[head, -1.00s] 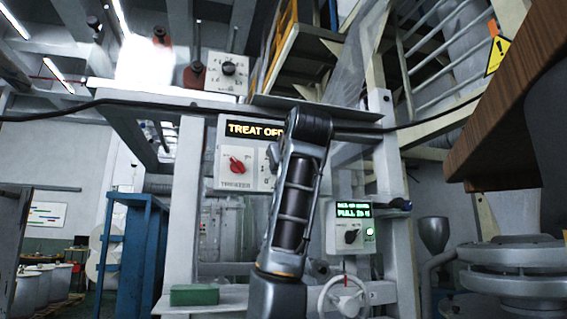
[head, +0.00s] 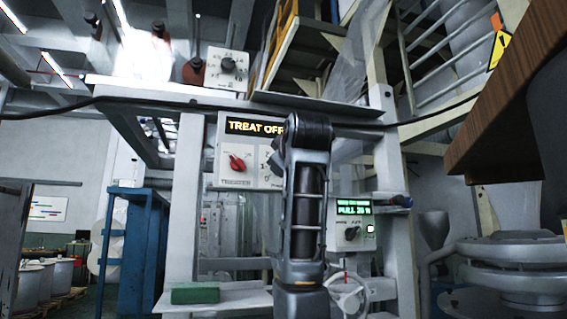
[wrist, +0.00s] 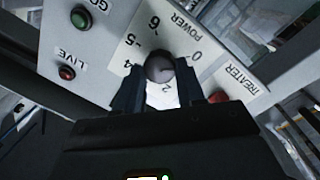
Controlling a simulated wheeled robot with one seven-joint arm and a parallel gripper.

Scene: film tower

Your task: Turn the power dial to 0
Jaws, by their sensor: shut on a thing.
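The power dial (wrist: 159,66) is a dark grey round knob on a white panel (wrist: 105,42) in the wrist view. Numbers and the word POWER are printed around it; 0 is at its right, 4 at its left and 6 above it. My gripper (wrist: 158,77) has one dark finger on each side of the knob and is shut on it. I cannot read the dial's pointer. In the head view my arm hides the dial, on the treater box (head: 205,165) whose display (head: 255,127) reads TREAT OFF.
The treater box has a red knob (head: 237,162), also in the wrist view (wrist: 217,97). A green button (wrist: 80,18) and a red button (wrist: 67,73) sit on the panel. A black cable (head: 160,104) crosses above. Another control box (head: 347,235) with a green display stands at right.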

